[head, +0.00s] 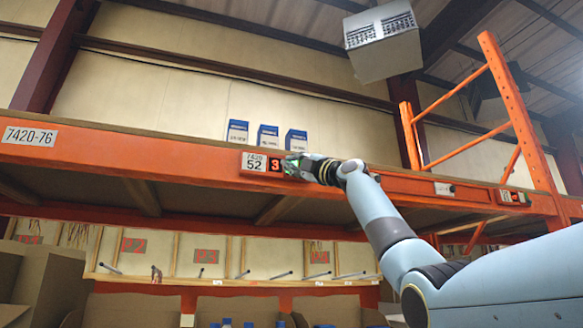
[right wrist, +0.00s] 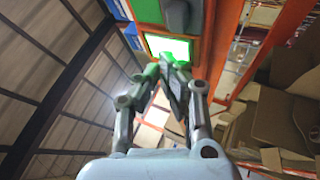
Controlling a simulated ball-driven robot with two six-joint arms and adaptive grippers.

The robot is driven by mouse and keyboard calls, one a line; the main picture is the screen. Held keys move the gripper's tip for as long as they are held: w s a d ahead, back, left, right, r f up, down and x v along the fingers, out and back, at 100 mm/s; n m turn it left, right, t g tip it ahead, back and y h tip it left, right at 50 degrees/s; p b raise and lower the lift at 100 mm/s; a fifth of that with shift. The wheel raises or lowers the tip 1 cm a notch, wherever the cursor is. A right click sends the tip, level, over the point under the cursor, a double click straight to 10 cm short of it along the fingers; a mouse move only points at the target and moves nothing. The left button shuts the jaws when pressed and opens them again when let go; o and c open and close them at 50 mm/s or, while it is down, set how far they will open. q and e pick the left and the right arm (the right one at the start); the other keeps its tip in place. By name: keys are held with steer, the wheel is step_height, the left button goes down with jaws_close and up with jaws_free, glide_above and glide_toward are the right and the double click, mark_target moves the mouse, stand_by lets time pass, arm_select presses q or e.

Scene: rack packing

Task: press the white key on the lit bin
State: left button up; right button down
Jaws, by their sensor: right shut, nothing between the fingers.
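The lit bin's module on the orange beam has a label (head: 254,163) reading 7420 52 and a red display (head: 275,165) that seems to show 3. My right gripper (head: 293,166) is just right of that display, shut and empty, and covers part of the module. In the right wrist view its closed fingertips (right wrist: 168,69) are at the lower edge of a bright white-green key (right wrist: 168,46). Green light falls on the fingers. I cannot tell whether they touch the key. My left gripper is in neither view.
Three blue-and-white boxes (head: 268,136) stand on the shelf above the beam. Another module (head: 514,198) with a red display is farther right on the beam. An orange upright (head: 520,120) rises at the right. Cardboard boxes (head: 60,270) fill the lower left.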

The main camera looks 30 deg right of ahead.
steer(key=shift+w, duration=0.2)
stand_by(0.3)
steer(key=shift+s, duration=0.1)
steer(key=shift+s+a+b, duration=0.15)
steer(key=shift+s+b, duration=0.4)
steer(key=shift+s, duration=0.15)
steer(key=s+b, duration=0.1)
steer(key=s, duration=0.1)
steer(key=s+a+b, duration=0.1)
steer(key=s+b, duration=0.1)
steer(key=shift+s+a, duration=0.1)
steer(key=shift+s, duration=0.3)
stand_by(0.8)
